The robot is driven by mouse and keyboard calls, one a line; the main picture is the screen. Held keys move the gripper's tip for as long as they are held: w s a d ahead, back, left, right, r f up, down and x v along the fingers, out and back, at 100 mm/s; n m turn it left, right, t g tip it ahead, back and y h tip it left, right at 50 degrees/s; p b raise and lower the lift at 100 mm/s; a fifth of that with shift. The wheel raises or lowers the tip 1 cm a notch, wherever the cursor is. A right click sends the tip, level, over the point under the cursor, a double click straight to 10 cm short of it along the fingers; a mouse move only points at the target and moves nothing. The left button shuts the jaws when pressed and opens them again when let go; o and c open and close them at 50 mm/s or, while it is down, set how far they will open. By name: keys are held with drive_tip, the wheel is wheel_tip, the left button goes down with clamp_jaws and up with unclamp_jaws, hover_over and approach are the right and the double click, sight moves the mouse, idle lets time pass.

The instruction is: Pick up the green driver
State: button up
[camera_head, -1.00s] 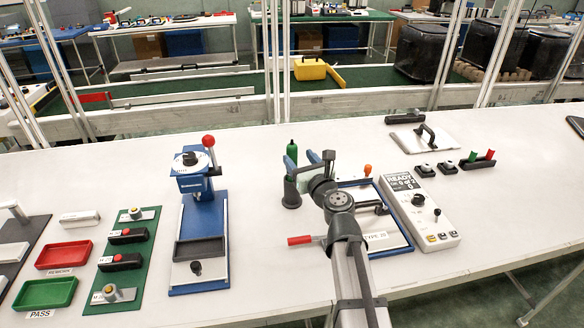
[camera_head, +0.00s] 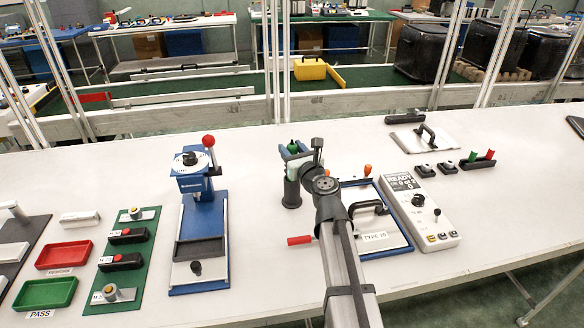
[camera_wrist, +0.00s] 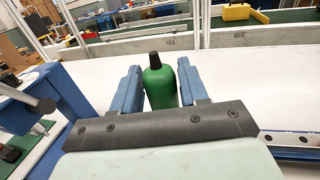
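The green driver (camera_head: 293,147) stands upright in a dark cylindrical holder (camera_head: 291,190) at the middle of the table. In the wrist view the driver (camera_wrist: 160,85) shows a green body with a black tip, between the two blue fingers. My gripper (camera_head: 297,156) is at the top of the holder, its fingers either side of the driver. The fingers (camera_wrist: 158,88) look open, with only narrow gaps beside the driver; whether either one touches it is hard to tell. The driver's lower part is hidden by my gripper and the holder.
A blue press (camera_head: 200,215) with a red knob stands left of the holder. A red-handled tool (camera_head: 300,240) lies in front. A blue-framed fixture (camera_head: 398,240) and a READY control box (camera_head: 420,212) are to the right. White table between the press and holder is clear.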

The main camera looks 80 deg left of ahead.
clamp_jaws()
drive_tip(key=shift+r, duration=0.15)
